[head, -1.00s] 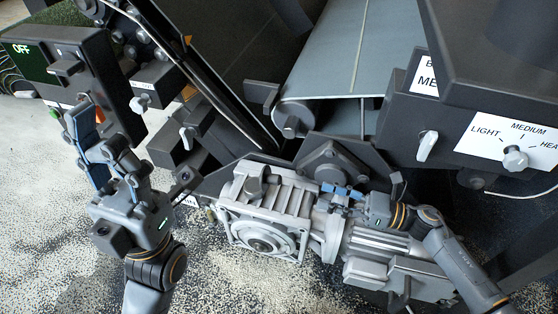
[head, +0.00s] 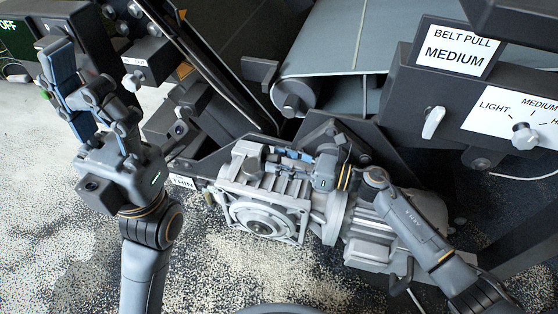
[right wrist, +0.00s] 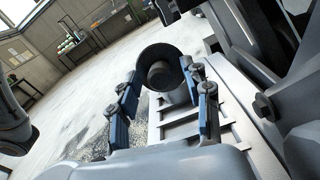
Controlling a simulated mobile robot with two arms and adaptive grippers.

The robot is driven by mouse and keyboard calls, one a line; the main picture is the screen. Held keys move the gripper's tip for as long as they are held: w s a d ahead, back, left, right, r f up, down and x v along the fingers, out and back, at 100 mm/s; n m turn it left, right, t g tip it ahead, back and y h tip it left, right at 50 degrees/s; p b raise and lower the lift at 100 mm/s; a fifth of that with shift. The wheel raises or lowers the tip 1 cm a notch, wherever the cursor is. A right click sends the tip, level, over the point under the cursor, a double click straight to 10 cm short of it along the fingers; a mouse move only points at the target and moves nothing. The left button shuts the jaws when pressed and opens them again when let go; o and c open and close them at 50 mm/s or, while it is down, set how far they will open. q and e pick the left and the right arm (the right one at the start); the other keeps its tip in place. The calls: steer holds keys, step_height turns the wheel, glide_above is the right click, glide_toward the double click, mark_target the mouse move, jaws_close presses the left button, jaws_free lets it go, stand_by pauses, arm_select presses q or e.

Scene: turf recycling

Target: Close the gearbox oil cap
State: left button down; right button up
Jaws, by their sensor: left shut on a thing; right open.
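The grey gearbox (head: 268,205) stands at the middle of the head view. Its oil cap (head: 253,158) is on its upper left. In the right wrist view the cap (right wrist: 162,72) is a dark round piece with a raised rim on a grey neck, just beyond the fingertips. Whether it is seated is unclear. My right gripper (head: 275,160) lies over the gearbox, pointing left at the cap; it is open, with fingers either side in the wrist view (right wrist: 163,84). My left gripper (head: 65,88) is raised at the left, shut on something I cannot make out.
A motor (head: 375,235) adjoins the gearbox under my right arm. A conveyor belt (head: 345,45) and a control panel (head: 515,120) with knobs stand behind. A dark control box (head: 95,60) is close behind my left gripper. Speckled floor (head: 60,220) lies clear at left.

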steer(key=shift+w+a, duration=0.1)
steer(key=shift+a, duration=0.25)
jaws_close()
